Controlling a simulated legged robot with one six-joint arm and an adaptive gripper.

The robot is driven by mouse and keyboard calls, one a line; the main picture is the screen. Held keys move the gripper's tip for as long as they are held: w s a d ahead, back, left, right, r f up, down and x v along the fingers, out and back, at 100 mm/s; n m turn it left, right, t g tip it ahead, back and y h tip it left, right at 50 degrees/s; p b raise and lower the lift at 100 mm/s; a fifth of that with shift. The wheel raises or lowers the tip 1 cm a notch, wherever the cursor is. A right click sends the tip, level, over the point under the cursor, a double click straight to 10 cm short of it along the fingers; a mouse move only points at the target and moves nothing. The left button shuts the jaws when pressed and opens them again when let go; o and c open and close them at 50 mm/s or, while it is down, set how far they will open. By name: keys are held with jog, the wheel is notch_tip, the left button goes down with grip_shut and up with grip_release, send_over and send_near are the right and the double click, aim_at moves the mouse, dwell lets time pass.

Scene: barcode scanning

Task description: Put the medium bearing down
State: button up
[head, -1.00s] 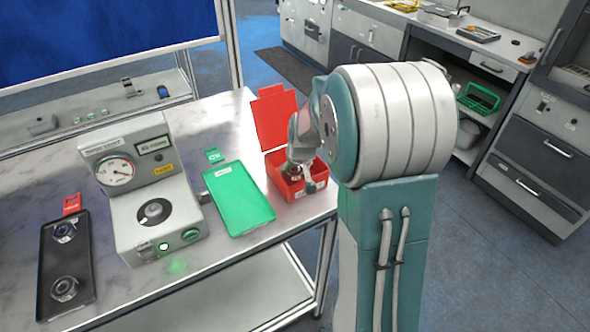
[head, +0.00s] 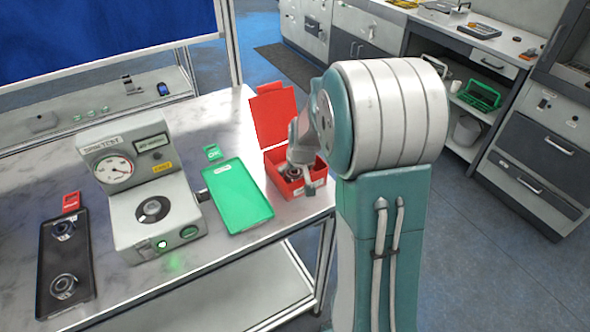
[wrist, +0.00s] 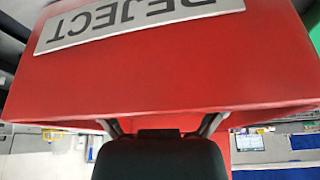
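A metal bearing (head: 291,172) shows inside the red bin (head: 283,189), partly hidden by the bin wall and my gripper; I cannot tell whether it rests on the bin's floor. My gripper (head: 304,172) reaches down into the bin from above. In the wrist view the red bin's front wall (wrist: 180,75), with an upside-down REJECT label (wrist: 130,25), covers my fingertips, so their grip is hidden. Two other bearings (head: 64,231) (head: 64,286) lie in the black tray (head: 86,262) at the left. I cannot tell by size which is the medium one.
A grey tester (head: 140,232) with a dial and a round dark seat stands left of the green tray (head: 238,200), which looks empty. The bin's red lid (head: 272,115) stands raised behind it. The table's right edge is close to the bin.

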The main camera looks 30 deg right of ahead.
dwell(0.3)
jog(key=shift+r, duration=0.3)
jog(key=d+v, duration=0.1)
jog(key=v, duration=1.1)
jog(key=s+a+r+n, duration=0.1)
jog(key=s+a+r, duration=0.2)
jog(key=s+a, duration=0.4)
jog(key=s+a+r+t, duration=0.1)
jog(key=s+a+r, duration=0.1)
jog(key=s+a, duration=0.5)
jog(key=s, duration=0.6)
jog(key=shift+s+a+r+n+y, duration=0.2)
jog(key=shift+a+r+n+y, duration=0.2)
